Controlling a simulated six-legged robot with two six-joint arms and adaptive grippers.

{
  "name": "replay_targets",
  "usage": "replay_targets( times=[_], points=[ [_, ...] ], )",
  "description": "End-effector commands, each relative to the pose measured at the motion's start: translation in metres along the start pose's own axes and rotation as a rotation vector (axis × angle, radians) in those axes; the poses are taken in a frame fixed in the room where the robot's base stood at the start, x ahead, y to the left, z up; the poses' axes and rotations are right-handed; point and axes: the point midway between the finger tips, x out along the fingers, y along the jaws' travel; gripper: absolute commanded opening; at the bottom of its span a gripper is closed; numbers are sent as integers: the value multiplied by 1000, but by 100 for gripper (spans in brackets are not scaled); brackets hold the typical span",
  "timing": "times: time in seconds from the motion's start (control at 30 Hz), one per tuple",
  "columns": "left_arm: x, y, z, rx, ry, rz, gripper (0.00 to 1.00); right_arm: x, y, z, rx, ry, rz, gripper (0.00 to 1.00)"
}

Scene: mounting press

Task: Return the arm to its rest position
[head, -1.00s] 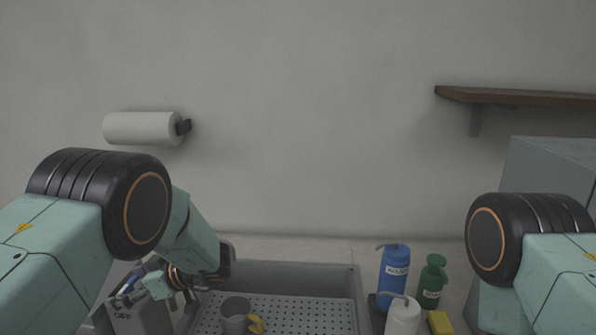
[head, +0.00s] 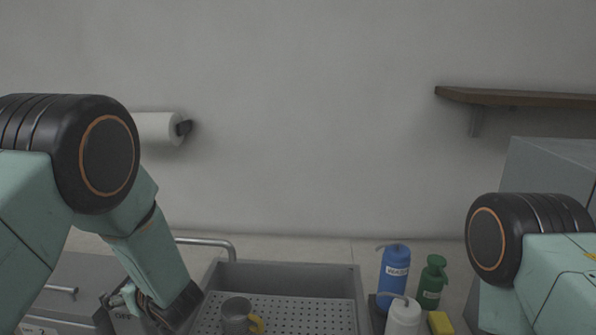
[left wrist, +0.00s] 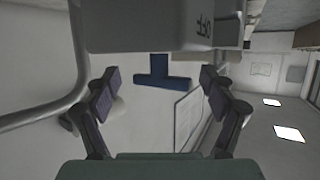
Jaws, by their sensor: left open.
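My left arm comes in from the left in the head view and bends down at its elbow. My left gripper (head: 124,298) is low at the left, partly hidden by its own wrist, beside a grey box (head: 122,324) with dark lettering. The grey box (left wrist: 150,28) lies across the top of that view, beyond the fingertips. My right arm shows at the right of the head view; its gripper is out of view.
A grey sink (head: 290,270) with a perforated tray holds a grey mug (head: 236,314) with a yellow handle. Blue (head: 394,270), green (head: 432,281) and white (head: 402,317) bottles and a yellow sponge (head: 440,322) stand right of it.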

Motion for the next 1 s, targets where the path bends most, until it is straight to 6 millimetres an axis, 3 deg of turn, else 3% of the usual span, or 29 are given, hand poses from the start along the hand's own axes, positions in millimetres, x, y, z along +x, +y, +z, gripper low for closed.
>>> replay_targets(
  times=[1.0],
  points=[
    [1,-1,0,161,-2,398,83,25,0,0,0,0,0,40]
  ],
)
